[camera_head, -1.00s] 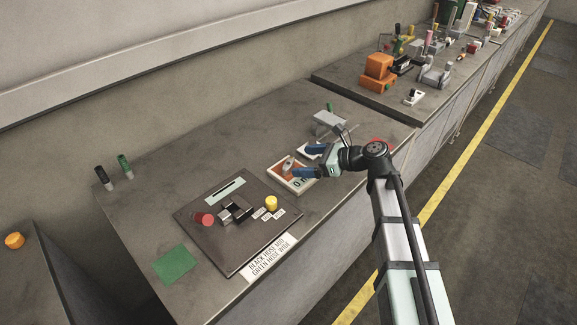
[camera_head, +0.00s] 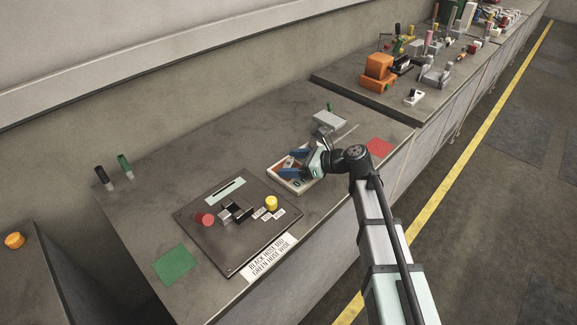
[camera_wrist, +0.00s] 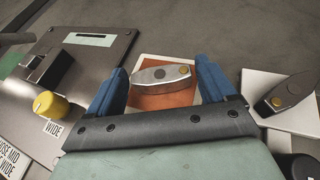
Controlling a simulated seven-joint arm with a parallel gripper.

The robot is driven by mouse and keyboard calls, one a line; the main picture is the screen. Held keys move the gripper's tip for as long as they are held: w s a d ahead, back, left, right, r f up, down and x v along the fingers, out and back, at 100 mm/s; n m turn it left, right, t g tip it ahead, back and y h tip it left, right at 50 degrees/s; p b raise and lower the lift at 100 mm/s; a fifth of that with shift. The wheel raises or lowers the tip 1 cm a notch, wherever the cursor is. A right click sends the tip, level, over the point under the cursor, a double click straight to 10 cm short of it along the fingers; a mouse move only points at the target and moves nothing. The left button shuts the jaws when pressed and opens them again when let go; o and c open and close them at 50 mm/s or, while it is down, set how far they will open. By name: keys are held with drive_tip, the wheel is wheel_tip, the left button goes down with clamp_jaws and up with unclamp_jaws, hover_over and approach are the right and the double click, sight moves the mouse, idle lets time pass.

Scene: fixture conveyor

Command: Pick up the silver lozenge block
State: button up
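The silver lozenge block (camera_wrist: 160,75) is a pointed-oval metal piece with a dark dot and a yellow dot on top. It lies over the orange-red floor (camera_wrist: 165,98) of a white-rimmed tray (camera_head: 289,185). My gripper (camera_wrist: 158,82) is open, with one blue finger past each end of the block in the wrist view. Gaps show between the block and both fingers. In the head view my gripper (camera_head: 294,163) is low over the tray, and its fingers mostly hide the block.
A darker grey lozenge piece (camera_wrist: 286,92) sits on a white plate (camera_wrist: 262,86) to the right in the wrist view. A dark panel (camera_head: 225,255) with a red button (camera_head: 204,219) and yellow knob (camera_head: 271,202) is left of the tray. A red square (camera_head: 379,147) lies right.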

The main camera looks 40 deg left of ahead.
drive_tip(key=c, duration=0.9)
